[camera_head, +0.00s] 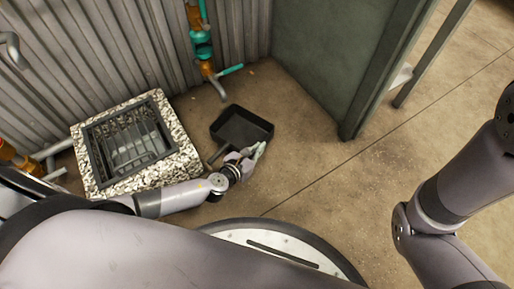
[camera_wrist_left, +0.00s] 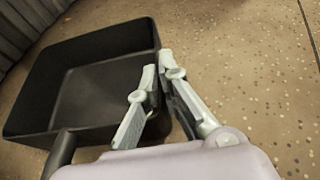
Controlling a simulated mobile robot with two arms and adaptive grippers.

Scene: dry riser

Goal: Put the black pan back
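The black pan (camera_head: 241,127), square with a raised rim, is on or just above the concrete floor right of the stone-framed drain; its contact with the floor is unclear. Its handle points toward the lower left. My left gripper (camera_head: 252,155) is at the pan's near right side. In the left wrist view the pan (camera_wrist_left: 85,85) fills the left half. The gripper's fingertips (camera_wrist_left: 157,68) are close together on either side of the pan's side wall, one inside and one outside. My right gripper is out of view.
The drain (camera_head: 175,150) has a pebbled frame and a metal grate. A pipe with teal valves (camera_head: 203,45) stands behind the pan against the corrugated wall. A grey-green door panel (camera_head: 335,60) stands at the back right. The floor right of the pan is clear.

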